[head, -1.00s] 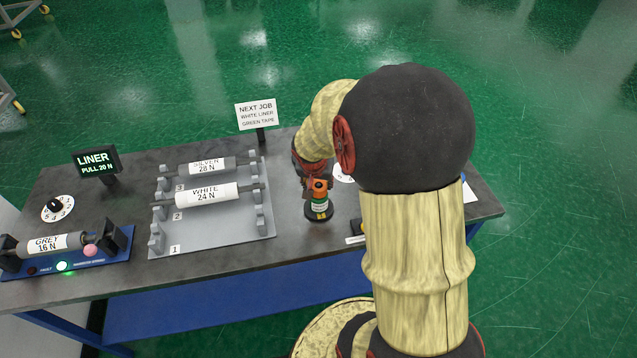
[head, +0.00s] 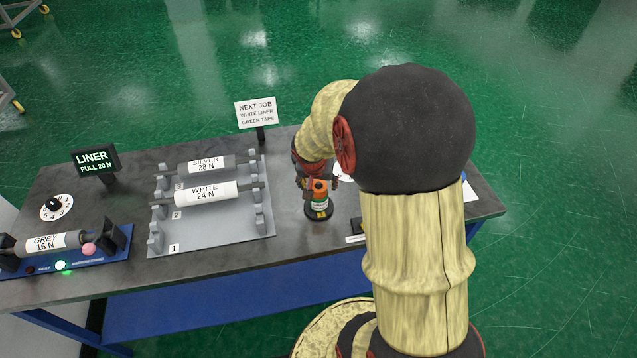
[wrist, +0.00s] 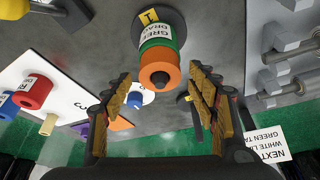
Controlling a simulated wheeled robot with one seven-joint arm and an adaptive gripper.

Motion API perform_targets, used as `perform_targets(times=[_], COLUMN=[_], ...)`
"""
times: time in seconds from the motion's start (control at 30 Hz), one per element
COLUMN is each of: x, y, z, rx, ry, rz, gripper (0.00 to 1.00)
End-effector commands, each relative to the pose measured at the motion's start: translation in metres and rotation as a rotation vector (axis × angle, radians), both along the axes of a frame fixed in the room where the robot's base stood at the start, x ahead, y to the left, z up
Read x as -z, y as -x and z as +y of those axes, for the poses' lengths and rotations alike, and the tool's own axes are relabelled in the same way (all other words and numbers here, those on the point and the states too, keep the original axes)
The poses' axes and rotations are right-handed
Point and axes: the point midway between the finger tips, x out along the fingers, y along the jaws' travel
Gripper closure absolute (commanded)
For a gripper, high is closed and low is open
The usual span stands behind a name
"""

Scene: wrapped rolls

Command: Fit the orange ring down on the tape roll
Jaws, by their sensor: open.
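The tape roll (wrist: 158,45), green with a white label, stands upright on a dark round base (head: 318,214) with a yellow tag. The orange ring (wrist: 158,72) sits around the dark spindle at the roll's upper end, and I see no gap between them. Both also show in the head view, the ring (head: 319,186) above the roll (head: 319,202). My gripper (wrist: 162,80) is open, with one finger on each side of the ring and space between. My arm hides part of the gripper in the head view.
A grey rack (head: 243,229) holds the silver roll (head: 206,165) and white roll (head: 206,194) to the left. The grey roll (head: 47,243) sits in a blue-based stand at the far left. A "NEXT JOB" sign (head: 256,112) stands at the table's back edge.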

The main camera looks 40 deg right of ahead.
Motion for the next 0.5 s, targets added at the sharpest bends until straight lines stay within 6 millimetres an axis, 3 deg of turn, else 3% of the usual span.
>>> perform_targets(times=[0.17, 0.5], x=[-0.013, -0.074], y=[0.002, 0.016], z=[0.003, 0.024], rx=[0.000, -0.001], ry=[0.003, 0.003], rz=[-0.003, -0.004], gripper=[0.42, 0.42])
